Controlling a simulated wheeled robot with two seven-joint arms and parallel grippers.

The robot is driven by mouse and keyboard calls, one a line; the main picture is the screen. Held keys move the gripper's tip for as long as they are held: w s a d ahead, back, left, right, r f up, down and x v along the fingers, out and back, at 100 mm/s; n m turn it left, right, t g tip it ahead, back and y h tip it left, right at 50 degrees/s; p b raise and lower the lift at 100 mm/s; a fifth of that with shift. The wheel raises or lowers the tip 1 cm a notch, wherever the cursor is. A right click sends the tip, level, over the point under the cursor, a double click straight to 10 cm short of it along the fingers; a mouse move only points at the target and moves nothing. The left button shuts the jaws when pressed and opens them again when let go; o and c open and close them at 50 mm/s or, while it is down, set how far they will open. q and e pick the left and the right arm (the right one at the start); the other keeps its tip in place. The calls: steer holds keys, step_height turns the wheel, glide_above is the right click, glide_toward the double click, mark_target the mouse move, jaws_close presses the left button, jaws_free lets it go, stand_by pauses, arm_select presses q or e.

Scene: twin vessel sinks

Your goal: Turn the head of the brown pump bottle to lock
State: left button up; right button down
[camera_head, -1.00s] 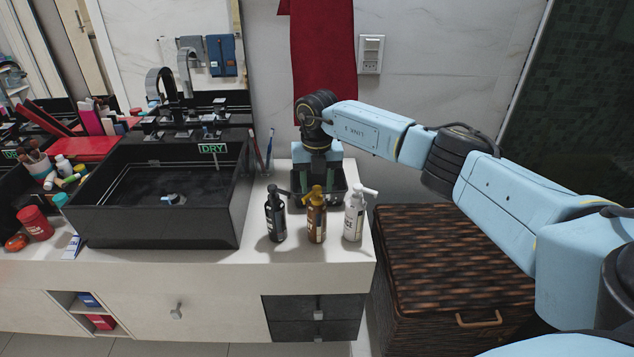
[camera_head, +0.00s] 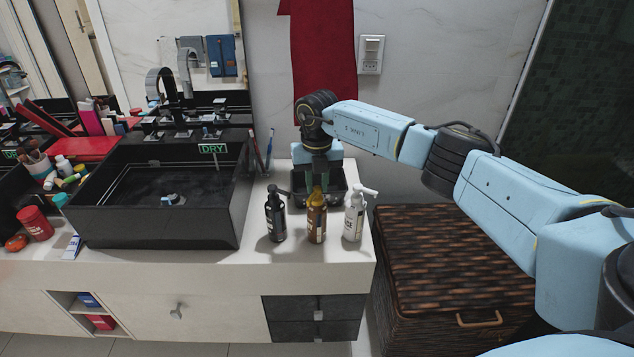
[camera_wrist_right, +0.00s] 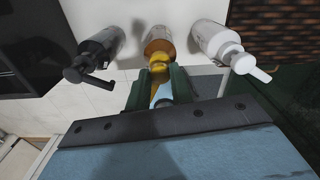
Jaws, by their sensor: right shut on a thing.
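The brown pump bottle (camera_head: 317,222) stands upright on the counter between a black bottle and a white bottle. Its yellow pump head (camera_wrist_right: 160,62) shows in the right wrist view at the tips of the green fingers. My right gripper (camera_head: 318,188) comes from behind the bottle and is shut on the pump head. The two fingers of the right gripper (camera_wrist_right: 161,84) lie on either side of the head. The fingers partly hide the head and its spout. My left gripper is not in view.
The black pump bottle (camera_head: 275,218) and the white pump bottle (camera_head: 354,218) stand close on either side. The black sink (camera_head: 160,222) is to the left. A wicker basket (camera_head: 450,262) stands right of the counter.

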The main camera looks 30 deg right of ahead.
steer(key=n, duration=0.4)
steer(key=n+b, duration=0.1)
steer(key=n, duration=0.3)
steer(key=shift+n, duration=0.4)
steer(key=n, duration=0.4)
steer(key=shift+b, duration=0.3)
steer(key=shift+n, duration=2.1)
steer(key=shift+b, duration=0.3)
steer(key=c, duration=1.2)
jaws_free()
